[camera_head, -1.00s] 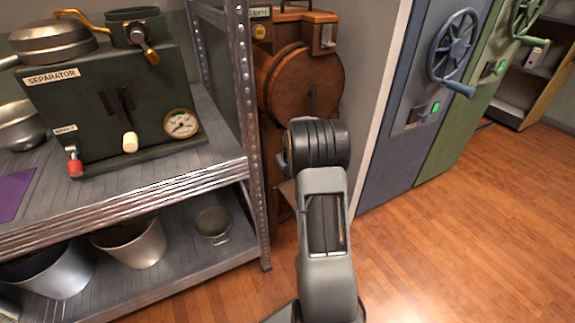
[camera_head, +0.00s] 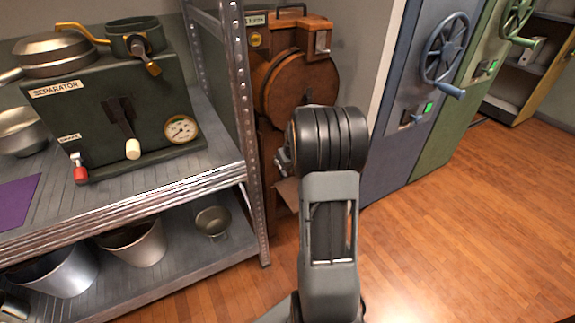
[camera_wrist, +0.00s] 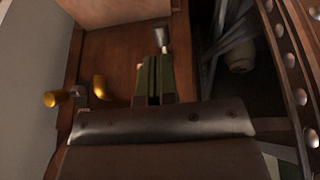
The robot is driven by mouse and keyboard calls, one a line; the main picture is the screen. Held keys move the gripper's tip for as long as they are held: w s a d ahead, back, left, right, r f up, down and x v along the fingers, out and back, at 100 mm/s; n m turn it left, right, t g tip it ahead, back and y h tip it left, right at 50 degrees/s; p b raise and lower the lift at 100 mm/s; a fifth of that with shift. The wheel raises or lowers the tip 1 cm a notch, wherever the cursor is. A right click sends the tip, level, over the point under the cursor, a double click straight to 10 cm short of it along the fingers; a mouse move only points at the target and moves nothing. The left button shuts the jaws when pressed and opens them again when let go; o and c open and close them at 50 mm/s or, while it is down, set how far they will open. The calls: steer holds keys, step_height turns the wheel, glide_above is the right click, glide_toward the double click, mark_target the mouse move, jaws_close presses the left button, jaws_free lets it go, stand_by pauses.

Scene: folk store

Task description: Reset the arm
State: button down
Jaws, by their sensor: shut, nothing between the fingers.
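My arm reaches up from the bottom middle of the head view, in front of the brown machine (camera_head: 300,80). My gripper is mostly hidden behind the arm's dark upper joint in that view. In the wrist view, my gripper (camera_wrist: 157,62) shows as two narrow green fingers lying close together, shut and empty. A brown panel of the machine (camera_wrist: 110,60) lies behind the fingers. A grey metal knob (camera_wrist: 161,38) shows just beyond the tips; I cannot tell whether they touch.
A metal shelf (camera_head: 120,212) at left holds the green separator (camera_head: 95,110). Buckets (camera_head: 135,245) and a small pot (camera_head: 212,222) are on its lower level. Blue (camera_head: 400,120) and green (camera_head: 450,120) cabinets stand at right. The wooden floor (camera_head: 470,220) there is clear.

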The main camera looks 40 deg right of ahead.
steer(key=shift+s+a+r+p, duration=0.25)
steer(key=shift+s+r+p, duration=0.05)
steer(key=shift+s+r, duration=0.9)
steer(key=shift+w+r, duration=0.1)
steer(key=s+a+r+p, duration=0.5)
steer(key=a+r+p, duration=0.3)
steer(key=r, duration=0.4)
steer(key=s+a+r+n+p, duration=0.1)
steer(key=s+a+r+p, duration=0.5)
steer(key=r+p, duration=0.5)
steer(key=s+a+r+y+p, duration=0.1)
steer(key=s+a+r+p, duration=0.4)
steer(key=a+r+p, duration=0.4)
step_height(320, 180, up, 5)
steer(key=shift+s+a+r+n, duration=0.1)
steer(key=shift+s+a+n, duration=0.1)
steer(key=shift+a+n, duration=0.3)
steer(key=shift+a, duration=0.1)
